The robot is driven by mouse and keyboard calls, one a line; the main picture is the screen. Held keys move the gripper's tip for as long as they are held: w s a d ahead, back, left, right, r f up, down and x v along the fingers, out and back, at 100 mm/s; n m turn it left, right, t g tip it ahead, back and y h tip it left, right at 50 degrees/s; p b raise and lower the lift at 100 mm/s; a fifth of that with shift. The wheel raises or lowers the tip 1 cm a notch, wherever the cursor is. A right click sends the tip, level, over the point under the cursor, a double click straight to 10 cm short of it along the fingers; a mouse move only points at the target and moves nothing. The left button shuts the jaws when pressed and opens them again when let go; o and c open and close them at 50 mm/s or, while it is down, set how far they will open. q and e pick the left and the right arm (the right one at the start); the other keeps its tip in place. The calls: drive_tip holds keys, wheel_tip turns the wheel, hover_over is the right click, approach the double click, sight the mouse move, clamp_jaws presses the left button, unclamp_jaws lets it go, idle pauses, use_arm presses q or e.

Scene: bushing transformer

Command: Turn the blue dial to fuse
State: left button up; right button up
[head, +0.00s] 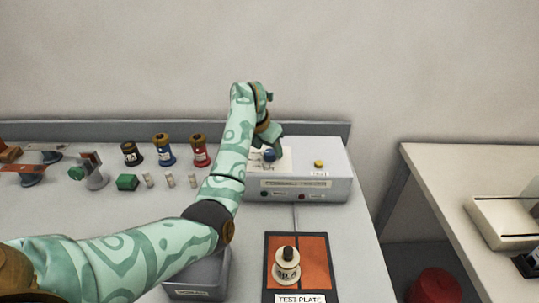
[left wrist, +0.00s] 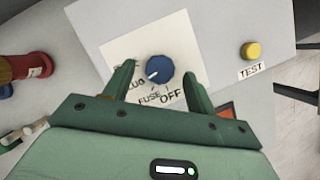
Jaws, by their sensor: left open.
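The blue dial (left wrist: 160,69) is on a white label panel on the grey tester box (head: 310,187). Its white mark points down-left, toward the end of the partly hidden "LUG" lettering; "FUSE" and "OFF" are printed below the dial. In the head view the dial (head: 270,155) shows just below my left gripper (head: 268,143). In the left wrist view my left gripper (left wrist: 158,72) is open, with one green finger on each side of the dial. I cannot tell whether the fingers touch it. My right gripper is not in view.
A yellow TEST button (left wrist: 251,50) is right of the dial. Black, blue and red bushings (head: 199,150) stand left of the box. A white bushing (head: 287,266) stands on the orange test plate (head: 315,255) in front. A second table (head: 425,165) is at the right.

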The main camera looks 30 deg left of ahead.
use_arm(q)
drive_tip(key=shift+x, duration=0.75)
drive_tip(key=c, duration=1)
drive_tip(key=shift+n, duration=0.3)
drive_tip(key=shift+d+n+y+b, duration=0.2)
drive_tip(key=shift+n+y+b, duration=0.25)
drive_tip(key=shift+n, duration=0.75)
drive_tip(key=shift+f+n+g+y+b, duration=0.15)
drive_tip(key=shift+n+y+b, duration=0.3)
drive_tip(key=shift+n, duration=0.7)
drive_tip(key=shift+r+n+g+y+b, duration=0.15)
drive_tip(key=shift+n+y+b, duration=0.25)
drive_tip(key=shift+n, duration=0.75)
